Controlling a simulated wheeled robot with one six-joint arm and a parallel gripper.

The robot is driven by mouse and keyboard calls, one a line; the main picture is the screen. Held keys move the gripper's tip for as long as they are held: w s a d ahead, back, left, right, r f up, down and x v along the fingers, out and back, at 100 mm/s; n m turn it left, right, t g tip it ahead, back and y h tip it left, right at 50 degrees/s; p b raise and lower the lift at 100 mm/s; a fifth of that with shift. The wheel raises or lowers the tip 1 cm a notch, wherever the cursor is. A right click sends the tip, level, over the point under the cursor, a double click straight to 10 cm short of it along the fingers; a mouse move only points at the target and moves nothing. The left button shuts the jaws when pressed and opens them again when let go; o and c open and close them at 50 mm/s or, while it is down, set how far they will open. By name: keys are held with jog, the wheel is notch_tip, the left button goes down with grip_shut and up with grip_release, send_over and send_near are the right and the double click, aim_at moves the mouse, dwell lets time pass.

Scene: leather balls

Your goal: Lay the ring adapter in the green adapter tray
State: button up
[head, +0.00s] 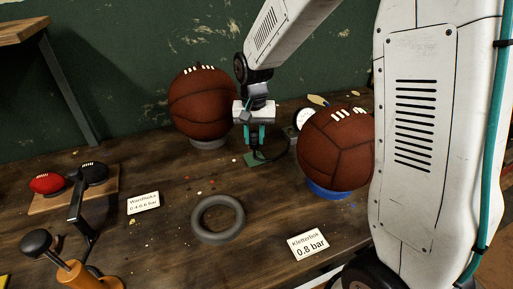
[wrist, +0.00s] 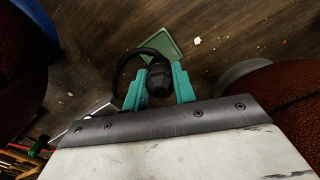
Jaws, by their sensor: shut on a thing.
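My gripper (head: 255,135) is in the middle of the head view, between the two large brown balls, with its teal fingers pointing down. In the wrist view my gripper (wrist: 159,80) is shut on a dark, rounded, ribbed piece (wrist: 159,77), apparently the ring adapter. A black hose-like loop curves beside it on the left. The green adapter tray (wrist: 160,41) lies flat on the bench beyond the fingertips. In the head view the tray (head: 254,160) is just below the gripper, partly hidden by it. The held piece appears above the tray; the exact gap is unclear.
A brown ball (head: 201,103) on a grey ring stands left of the gripper. Another ball (head: 335,147) on a blue ring (head: 330,190) stands close on the right, beside a round gauge (head: 304,118). A loose grey ring (head: 218,219) and two label cards lie nearer the front.

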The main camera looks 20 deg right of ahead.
jog(key=shift+f, duration=2.25)
jog(key=shift+f, duration=0.15)
jog(key=o, duration=0.9)
